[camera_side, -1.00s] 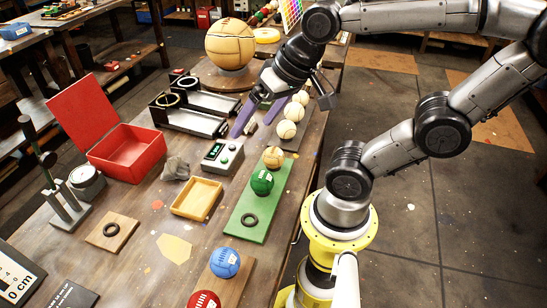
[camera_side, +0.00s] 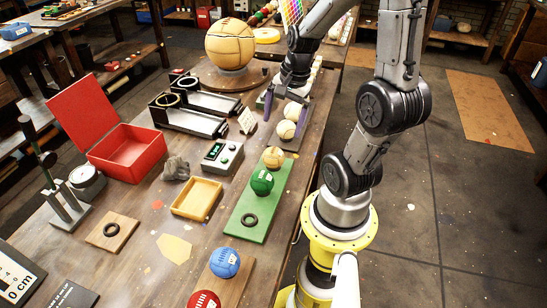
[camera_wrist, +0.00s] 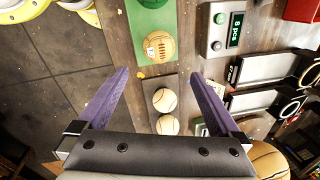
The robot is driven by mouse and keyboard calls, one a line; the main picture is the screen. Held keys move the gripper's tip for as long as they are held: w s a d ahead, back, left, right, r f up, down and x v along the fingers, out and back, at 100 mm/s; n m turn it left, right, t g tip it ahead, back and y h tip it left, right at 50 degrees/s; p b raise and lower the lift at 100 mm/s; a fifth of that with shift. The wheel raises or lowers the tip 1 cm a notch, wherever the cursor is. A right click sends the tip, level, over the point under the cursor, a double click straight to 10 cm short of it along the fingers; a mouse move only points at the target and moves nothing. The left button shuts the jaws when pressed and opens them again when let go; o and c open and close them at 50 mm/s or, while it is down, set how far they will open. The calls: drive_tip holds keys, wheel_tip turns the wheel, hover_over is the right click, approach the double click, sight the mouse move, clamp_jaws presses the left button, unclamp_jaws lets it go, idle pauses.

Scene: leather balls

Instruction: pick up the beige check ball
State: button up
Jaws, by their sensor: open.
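Pale beige balls stand in a row on a dark board (camera_side: 290,144). The nearer one (camera_side: 286,130) and the one behind it (camera_side: 292,111) show in the side view. The same two show in the wrist view, the nearer ball (camera_wrist: 165,100) and the farther ball (camera_wrist: 168,125). A check pattern is too small to make out on either. A tan ball with dark lines (camera_side: 273,157) sits at the far end of a green board (camera_side: 246,212). My gripper (camera_wrist: 160,75) is open and empty, its purple fingers spread to both sides above the row.
A grey counter box (camera_side: 222,157) and metal rails (camera_side: 188,120) stand left of the row. A large stitched ball (camera_side: 230,42) stands behind. The right table edge is close.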

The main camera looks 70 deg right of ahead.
sight(276, 150)
drive_tip(key=f, duration=0.3)
drive_tip(key=w+f, duration=0.1)
drive_tip(key=f, duration=0.2)
drive_tip(key=shift+w+f, duration=0.15)
drive_tip(key=shift+f, duration=0.25)
wheel_tip(276, 150, down, 3)
drive_tip(key=shift+w+a+f, duration=0.1)
drive_tip(key=shift+w, duration=0.05)
drive_tip(key=shift+w+f, duration=0.25)
drive_tip(key=shift+f, duration=0.7)
drive_tip(key=c, duration=1.3)
drive_tip(key=shift+r, duration=0.15)
